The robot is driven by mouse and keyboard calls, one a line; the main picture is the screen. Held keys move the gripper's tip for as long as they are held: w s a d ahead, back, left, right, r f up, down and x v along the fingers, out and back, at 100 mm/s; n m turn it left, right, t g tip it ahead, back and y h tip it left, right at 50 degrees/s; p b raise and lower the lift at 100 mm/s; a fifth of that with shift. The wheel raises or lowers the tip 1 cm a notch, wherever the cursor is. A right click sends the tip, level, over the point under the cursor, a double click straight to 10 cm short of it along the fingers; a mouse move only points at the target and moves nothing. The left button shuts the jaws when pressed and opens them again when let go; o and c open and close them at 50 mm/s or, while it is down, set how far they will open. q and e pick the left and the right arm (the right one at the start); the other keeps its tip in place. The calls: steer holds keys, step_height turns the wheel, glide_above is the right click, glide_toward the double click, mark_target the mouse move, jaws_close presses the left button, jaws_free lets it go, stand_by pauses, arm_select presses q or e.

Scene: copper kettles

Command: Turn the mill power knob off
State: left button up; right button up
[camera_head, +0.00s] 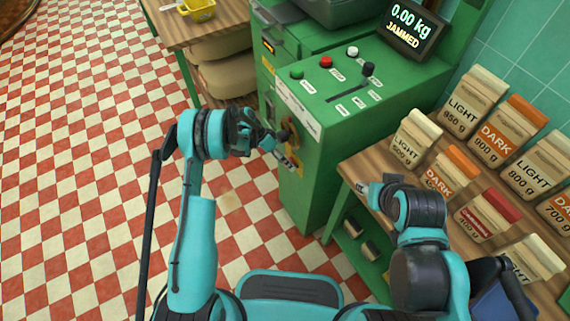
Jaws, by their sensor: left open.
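The green mill (345,130) stands upper centre, with a display (409,27) reading "0.00 kg" and "JAMMED". On its front face is a yellow-orange plate (293,140) with a dark round knob (284,135). My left gripper (272,141) is open at the front face, right beside this knob. I cannot tell whether the fingers touch it or sit around it. The gripper partly hides the plate, and the knob's pointer position is too small to read. My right gripper (366,189) is at the shelf's left edge, away from the knob; its fingers are too small to judge.
The mill's top has a red button (326,62), a white button (352,51) and a black lever (368,69). A wooden shelf (352,172) at right holds several labelled bags. A yellow basket (197,10) is on a table at upper left. The checkered floor at left is clear.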

arm_select(q)
steer(key=shift+d, duration=0.1)
steer(key=c, duration=1.2)
steer(key=shift+o, duration=0.2)
steer(key=shift+w+f+n+g+h, duration=0.2)
steer(key=shift+n+g+h, duration=0.1)
steer(key=shift+g+h, duration=0.4)
steer(key=shift+a+g+h, duration=0.2)
steer(key=shift+g+h, duration=0.4)
steer(key=shift+g, duration=0.2)
steer(key=o, duration=1.2)
steer(key=shift+c, duration=0.2)
